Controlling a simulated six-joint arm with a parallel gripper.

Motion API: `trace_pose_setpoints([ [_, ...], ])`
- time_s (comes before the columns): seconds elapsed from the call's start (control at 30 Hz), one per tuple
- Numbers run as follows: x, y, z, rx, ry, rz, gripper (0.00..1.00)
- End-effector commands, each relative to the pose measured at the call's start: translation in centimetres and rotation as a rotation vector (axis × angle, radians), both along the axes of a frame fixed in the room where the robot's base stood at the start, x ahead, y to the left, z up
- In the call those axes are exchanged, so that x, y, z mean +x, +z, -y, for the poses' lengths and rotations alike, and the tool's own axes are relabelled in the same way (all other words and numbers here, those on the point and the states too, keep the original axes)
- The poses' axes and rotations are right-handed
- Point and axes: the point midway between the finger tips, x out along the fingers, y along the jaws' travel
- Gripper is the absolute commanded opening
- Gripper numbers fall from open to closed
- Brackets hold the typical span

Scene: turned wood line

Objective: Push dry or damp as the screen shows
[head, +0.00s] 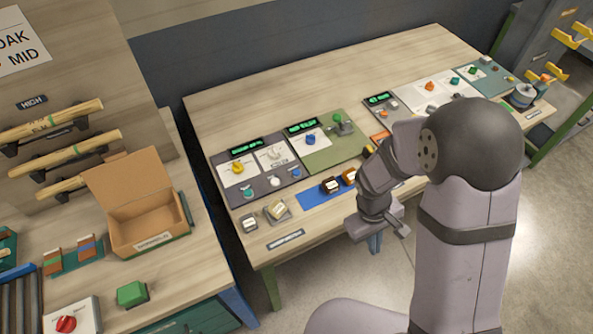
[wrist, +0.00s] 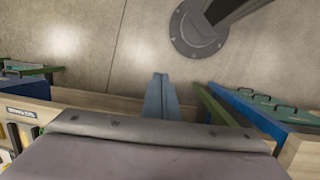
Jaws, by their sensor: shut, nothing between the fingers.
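In the head view, two lit green screens, a left one (head: 246,146) and a middle one (head: 302,127), stand on the panels at the left of the bench; their text is too small to read. A third screen (head: 379,98) is further right. Below the screens are a yellow knob (head: 238,168), a blue knob (head: 310,140), and small green (head: 248,193) and blue (head: 296,172) buttons. I cannot tell which are dry or damp. My gripper (head: 401,229) is shut and empty off the bench's front edge, apart from the panels.
My arm hides part of the right panels. The bench's back strip is clear.

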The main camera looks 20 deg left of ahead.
Motion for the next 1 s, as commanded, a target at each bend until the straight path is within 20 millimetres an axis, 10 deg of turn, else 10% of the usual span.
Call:
trace_pose_setpoints([
  [0.27,10.5,-2.1,-6.2,0.103,0.359,0.233,0.00],
  [0.53,18.5,1.0,-14.1,0.264,0.670,0.477,0.00],
  [0.7,20.8,4.0,-19.3,0.378,0.861,0.597,0.00],
  [1.0,19.4,6.6,-24.9,0.572,1.057,0.674,0.00],
])
